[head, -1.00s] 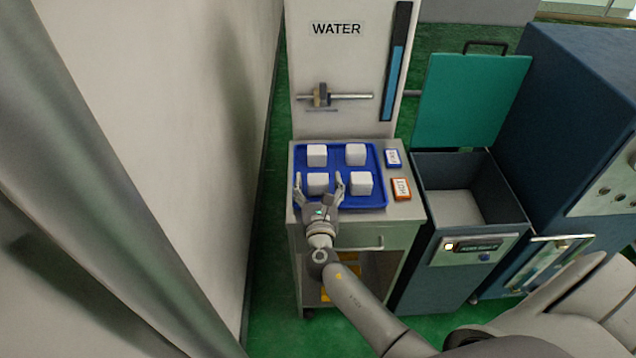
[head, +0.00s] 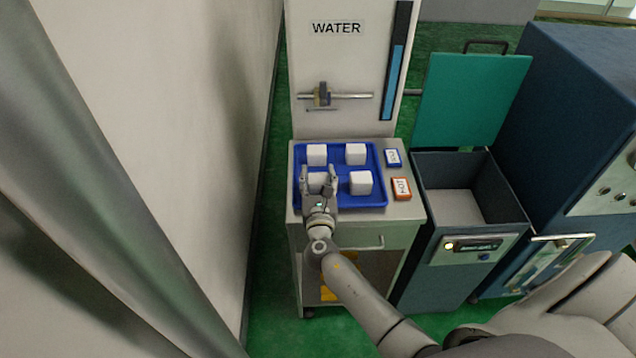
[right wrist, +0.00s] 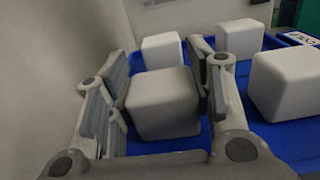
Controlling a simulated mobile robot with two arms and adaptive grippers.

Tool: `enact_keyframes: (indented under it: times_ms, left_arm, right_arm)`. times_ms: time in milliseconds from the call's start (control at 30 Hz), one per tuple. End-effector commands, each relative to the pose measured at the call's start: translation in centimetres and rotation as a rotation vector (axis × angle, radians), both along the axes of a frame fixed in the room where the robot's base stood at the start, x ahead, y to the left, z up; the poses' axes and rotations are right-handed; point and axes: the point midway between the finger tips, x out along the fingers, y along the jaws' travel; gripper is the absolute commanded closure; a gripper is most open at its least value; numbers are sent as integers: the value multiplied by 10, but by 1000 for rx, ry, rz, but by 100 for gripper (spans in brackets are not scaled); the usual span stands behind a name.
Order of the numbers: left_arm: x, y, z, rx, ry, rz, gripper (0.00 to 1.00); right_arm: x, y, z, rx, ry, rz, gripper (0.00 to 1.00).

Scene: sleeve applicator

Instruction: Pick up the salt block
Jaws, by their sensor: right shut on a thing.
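Several white salt blocks sit on a blue tray (head: 350,203). My right gripper (head: 318,180) is at the front left block (head: 317,178), with one finger on each side of it, and is shut on it. In the right wrist view this salt block (right wrist: 163,103) stands between the two fingers of the gripper (right wrist: 160,100), low at the tray. The other blocks are the back left block (head: 317,154), the back right block (head: 355,154) and the front right block (head: 361,183). My left gripper is not in view.
The tray is on a grey cabinet below a panel marked WATER (head: 336,28). A blue-and-white box (head: 392,157) and an orange box marked HOT (head: 401,188) lie right of the tray. An open bin (head: 470,190) with a raised green lid (head: 470,100) stands further right.

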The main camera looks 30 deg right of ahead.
Motion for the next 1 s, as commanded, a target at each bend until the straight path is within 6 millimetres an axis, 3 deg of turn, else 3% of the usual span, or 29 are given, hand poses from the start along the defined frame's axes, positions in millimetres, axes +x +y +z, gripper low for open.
enact_keyframes:
  times_ms: [267,467,800,1000]
  left_arm:
    - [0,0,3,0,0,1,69]
    - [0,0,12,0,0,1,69]
    - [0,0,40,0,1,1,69]
    - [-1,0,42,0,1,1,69]
  right_arm:
    - [0,0,9,1,-3,0,83]
    - [-1,-1,38,2,-4,-1,83]
    - [-44,-30,99,-2,-4,1,83]
    - [-79,-53,112,-4,0,1,83]
